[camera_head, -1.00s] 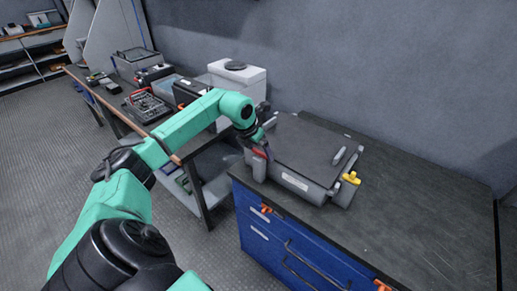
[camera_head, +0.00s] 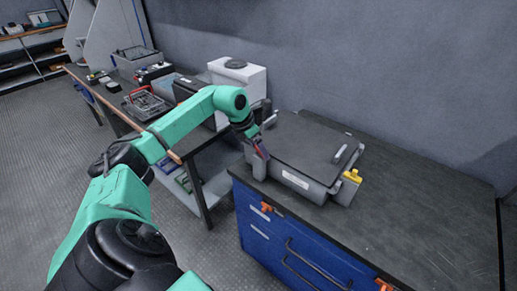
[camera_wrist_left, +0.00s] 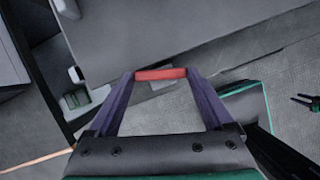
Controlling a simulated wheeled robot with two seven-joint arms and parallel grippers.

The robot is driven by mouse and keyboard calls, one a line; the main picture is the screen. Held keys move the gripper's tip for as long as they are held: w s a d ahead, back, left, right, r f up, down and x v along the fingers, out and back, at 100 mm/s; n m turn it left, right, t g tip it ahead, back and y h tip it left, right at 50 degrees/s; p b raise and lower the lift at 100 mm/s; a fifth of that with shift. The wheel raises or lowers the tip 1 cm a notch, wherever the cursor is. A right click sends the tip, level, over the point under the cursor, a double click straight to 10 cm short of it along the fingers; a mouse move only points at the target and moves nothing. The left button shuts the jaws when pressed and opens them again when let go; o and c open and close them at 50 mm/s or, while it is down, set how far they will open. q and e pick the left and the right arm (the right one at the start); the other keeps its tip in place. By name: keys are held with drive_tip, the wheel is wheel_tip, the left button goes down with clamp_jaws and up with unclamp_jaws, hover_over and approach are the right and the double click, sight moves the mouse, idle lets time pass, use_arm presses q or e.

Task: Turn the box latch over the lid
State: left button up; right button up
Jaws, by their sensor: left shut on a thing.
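The grey box (camera_head: 292,181) stands on the dark bench top with its flat dark lid (camera_head: 305,143) lying closed on it. The box latch, with a red grip (camera_wrist_left: 160,74), is at the box's left front corner. My left gripper (camera_head: 262,152) is at that corner, its two fingers shut on the red grip, which spans between the fingertips in the wrist view. The fingers and wrist hide most of this latch in the head view. A second latch with a yellow grip (camera_head: 352,176) is at the box's right side. My right gripper is not in view.
The bench has a blue drawer cabinet (camera_head: 270,238) with orange clips beneath. Bare bench top (camera_head: 420,215) lies right of the box. On the left, a lower workbench holds a wire basket (camera_head: 147,104) and a white container (camera_head: 240,82). A wall stands behind.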

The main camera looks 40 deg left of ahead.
use_arm(q)
drive_tip(key=m, duration=0.2)
drive_tip(key=m+h, duration=0.1)
drive_tip(key=m, duration=0.1)
drive_tip(key=shift+w+a+r+m+g+h, duration=0.15)
drive_tip(key=shift+w+a+m+g+h, duration=0.05)
drive_tip(key=shift+m+g+h, duration=0.1)
drive_tip(key=m+g+h, duration=0.1)
drive_tip(key=m, duration=0.2)
drive_tip(key=shift+w+m, duration=0.15)
drive_tip(key=shift+m, duration=0.15)
drive_tip(key=m+g, duration=0.1)
drive_tip(key=m, duration=0.1)
drive_tip(key=shift+w+a+m+h, duration=0.1)
drive_tip(key=shift+m+h, duration=0.2)
drive_tip(key=shift+w+m+g+b, duration=0.1)
drive_tip(key=shift+m+g+b, duration=0.6)
drive_tip(key=shift+m, duration=1.2)
